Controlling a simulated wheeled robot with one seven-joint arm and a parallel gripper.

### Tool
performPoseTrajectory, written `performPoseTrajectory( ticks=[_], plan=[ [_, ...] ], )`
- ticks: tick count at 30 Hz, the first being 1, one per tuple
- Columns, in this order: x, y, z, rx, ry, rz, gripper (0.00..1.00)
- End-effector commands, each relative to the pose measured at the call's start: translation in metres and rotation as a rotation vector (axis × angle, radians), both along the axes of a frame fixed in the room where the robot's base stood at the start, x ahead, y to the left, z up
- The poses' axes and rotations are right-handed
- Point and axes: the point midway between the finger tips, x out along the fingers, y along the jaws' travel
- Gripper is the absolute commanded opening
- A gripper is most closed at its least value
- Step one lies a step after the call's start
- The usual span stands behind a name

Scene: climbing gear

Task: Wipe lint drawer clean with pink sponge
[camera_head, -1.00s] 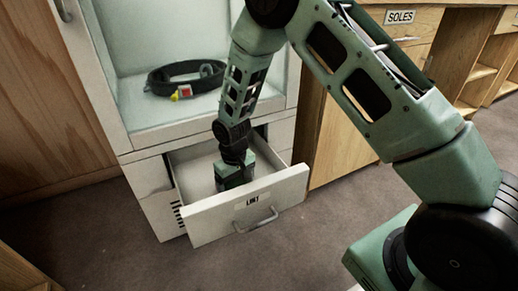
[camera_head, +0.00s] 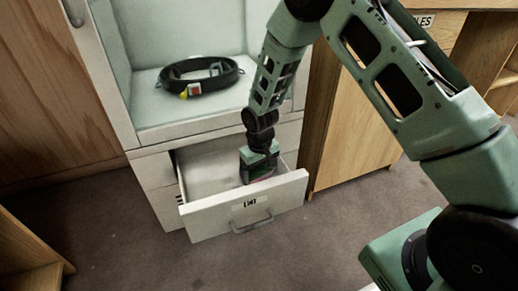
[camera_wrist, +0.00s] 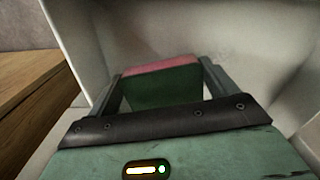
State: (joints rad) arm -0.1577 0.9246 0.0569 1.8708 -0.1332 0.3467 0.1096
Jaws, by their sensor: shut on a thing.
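The lint drawer (camera_head: 282,192) is pulled open at the bottom of the pale cabinet, with a LINT label and a handle on its front. My gripper (camera_head: 259,176) reaches down into the drawer, at its right side just behind the front panel. In the wrist view it is shut on the sponge (camera_wrist: 160,88), which has a pink layer and a dark green layer, between its two fingers. Pale drawer walls surround it there, with faint greyish marks. Whether the sponge touches the drawer floor cannot be told.
A black belt-like loop (camera_head: 225,80) with red and yellow parts lies in the cabinet's open compartment above the drawer. A wooden cabinet (camera_head: 345,140) stands close on the right. Carpeted floor (camera_head: 120,235) is free in front and to the left.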

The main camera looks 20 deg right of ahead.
Motion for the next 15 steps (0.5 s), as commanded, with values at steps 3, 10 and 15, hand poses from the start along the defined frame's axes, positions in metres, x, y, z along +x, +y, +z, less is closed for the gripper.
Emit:
performPoseTrajectory(
  ticks=[3, 10, 15],
  plan=[
    [0.000, -0.001, 0.014, -0.001, 0.003, -0.001, 0.64],
    [0.003, -0.002, 0.035, 0.000, 0.002, -0.002, 0.64],
    [0.004, -0.002, 0.050, 0.000, 0.002, -0.002, 0.64]
  ],
)
